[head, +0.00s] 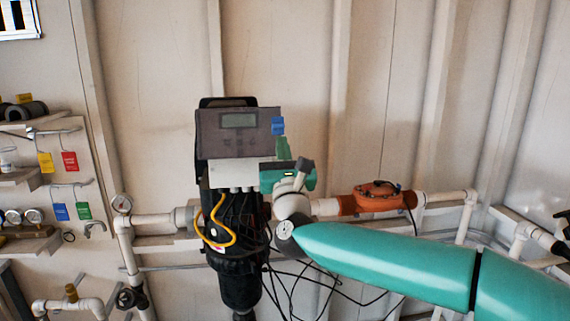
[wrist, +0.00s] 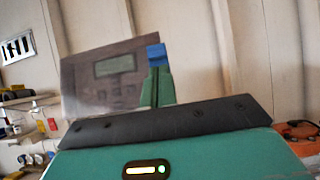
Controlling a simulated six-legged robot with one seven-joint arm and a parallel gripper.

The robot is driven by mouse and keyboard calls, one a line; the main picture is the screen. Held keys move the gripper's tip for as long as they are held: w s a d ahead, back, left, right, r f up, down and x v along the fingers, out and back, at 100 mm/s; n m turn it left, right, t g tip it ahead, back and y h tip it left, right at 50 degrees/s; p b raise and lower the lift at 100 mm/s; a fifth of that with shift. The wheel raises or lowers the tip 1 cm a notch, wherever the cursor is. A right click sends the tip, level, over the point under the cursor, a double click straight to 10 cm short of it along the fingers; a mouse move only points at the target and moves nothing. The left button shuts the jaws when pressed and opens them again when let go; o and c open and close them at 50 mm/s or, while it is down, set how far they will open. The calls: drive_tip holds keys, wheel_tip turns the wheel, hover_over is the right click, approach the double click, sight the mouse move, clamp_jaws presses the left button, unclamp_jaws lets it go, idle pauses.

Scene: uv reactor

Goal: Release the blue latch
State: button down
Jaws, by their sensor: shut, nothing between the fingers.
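The blue latch (head: 278,125) is a small blue piece at the right edge of a dark grey control box with a display (head: 238,121). In the wrist view the latch (wrist: 156,55) shows at the box's upper right corner. My gripper (head: 282,143) is right below the latch in the head view. In the wrist view the green fingers of my gripper (wrist: 155,76) are together and empty, with their tips close under the latch. I cannot tell whether they touch it. The fingers hide the lower part of the box's right edge.
The box sits above a black cylindrical reactor body (head: 238,285) with a yellow cable (head: 212,225). White pipes run left and right, with an orange flow fitting (head: 375,197) at right. Coloured tags (head: 70,161) hang on the left wall panel. Loose black cables hang below my arm.

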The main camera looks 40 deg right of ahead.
sight(280, 125)
drive_tip(key=shift+x, duration=0.95)
drive_tip(key=shift+w+d+r, duration=0.15)
drive_tip(key=shift+w+r, duration=0.05)
drive_tip(key=shift+r, duration=0.7)
